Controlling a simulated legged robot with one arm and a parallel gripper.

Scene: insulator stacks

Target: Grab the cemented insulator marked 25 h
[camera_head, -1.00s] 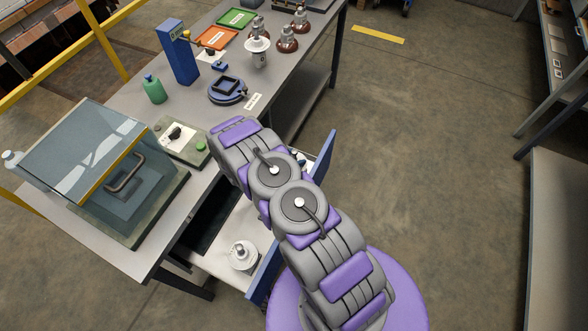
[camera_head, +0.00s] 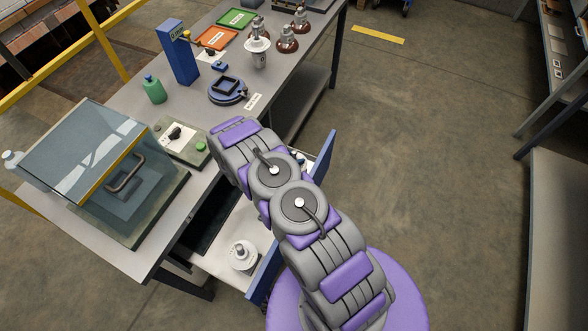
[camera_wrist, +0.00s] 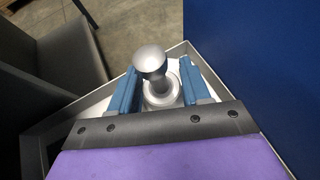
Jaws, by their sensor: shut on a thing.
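In the wrist view, my gripper (camera_wrist: 161,70) has its two blue fingers on either side of a silver-capped insulator (camera_wrist: 152,59) and is shut on it. The insulator stands upright in a corner of the drawer (camera_wrist: 105,98). No marking on it is readable. In the head view, my arm hides the gripper and most of this area. Another insulator (camera_head: 243,256), pale with a metal cap, stands in the near part of the open drawer (camera_head: 214,250). Dark marks show on it, but they are too small to read.
The bench (camera_head: 130,240) holds a glass-lidded box (camera_head: 85,150), a green bottle (camera_head: 154,90), a blue round fixture (camera_head: 227,90) and a white insulator (camera_head: 259,52). Several brown-based insulators (camera_head: 287,40) stand farther back. The blue drawer front (camera_head: 265,272) is close to my arm. Open floor lies right.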

